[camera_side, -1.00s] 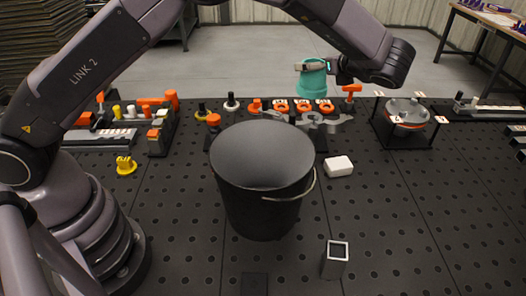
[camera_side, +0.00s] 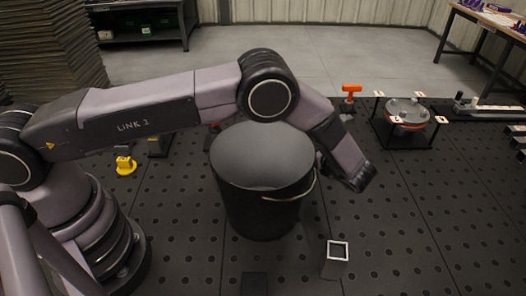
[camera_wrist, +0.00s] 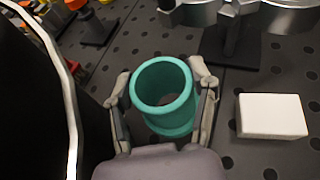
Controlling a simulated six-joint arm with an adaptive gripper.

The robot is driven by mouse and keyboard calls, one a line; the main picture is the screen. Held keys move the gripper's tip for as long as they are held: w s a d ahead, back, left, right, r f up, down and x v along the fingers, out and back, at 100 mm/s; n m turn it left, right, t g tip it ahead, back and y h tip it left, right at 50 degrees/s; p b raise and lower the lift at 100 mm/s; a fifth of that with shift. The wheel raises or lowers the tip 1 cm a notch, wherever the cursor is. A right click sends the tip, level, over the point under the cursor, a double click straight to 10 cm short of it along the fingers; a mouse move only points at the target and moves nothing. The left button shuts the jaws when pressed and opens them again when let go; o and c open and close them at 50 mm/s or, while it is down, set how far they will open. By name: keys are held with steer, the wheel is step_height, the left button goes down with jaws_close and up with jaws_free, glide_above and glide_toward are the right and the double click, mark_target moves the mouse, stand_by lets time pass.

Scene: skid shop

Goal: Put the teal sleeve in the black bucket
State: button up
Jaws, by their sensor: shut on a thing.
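The teal sleeve (camera_wrist: 163,123) is an open tube with a wider rim at its far end, seen end-on in the wrist view. My gripper (camera_wrist: 161,82) is shut on it, one finger on each side. The black bucket (camera_side: 262,208) stands upright on the dark bench in the side view, with a wire handle at its right. It also fills the left edge of the wrist view (camera_wrist: 30,110), beside the gripper. In the side view my arm reaches over behind the bucket to its right; the sleeve is hidden there.
A white block (camera_wrist: 271,116) lies right of the sleeve. Grey metal clamps (camera_wrist: 240,15) stand behind it. A square metal tube (camera_side: 336,258) stands front right of the bucket. A yellow part (camera_side: 126,165) is at left. The bench right of the bucket is mostly clear.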

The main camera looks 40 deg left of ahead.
steer(key=shift+f, duration=2.05)
steer(key=shift+f, duration=0.1)
steer(key=o, duration=0.8)
steer(key=shift+d+r, duration=0.15)
steer(key=shift+r, duration=0.05)
steer(key=v, duration=1)
steer(key=shift+s+d, duration=0.2)
steer(key=shift+d, duration=0.15)
steer(key=shift+o, duration=0.7)
steer(key=shift+s+d+r, duration=0.15)
steer(key=shift+d+r, duration=0.1)
steer(key=shift+d, duration=0.15)
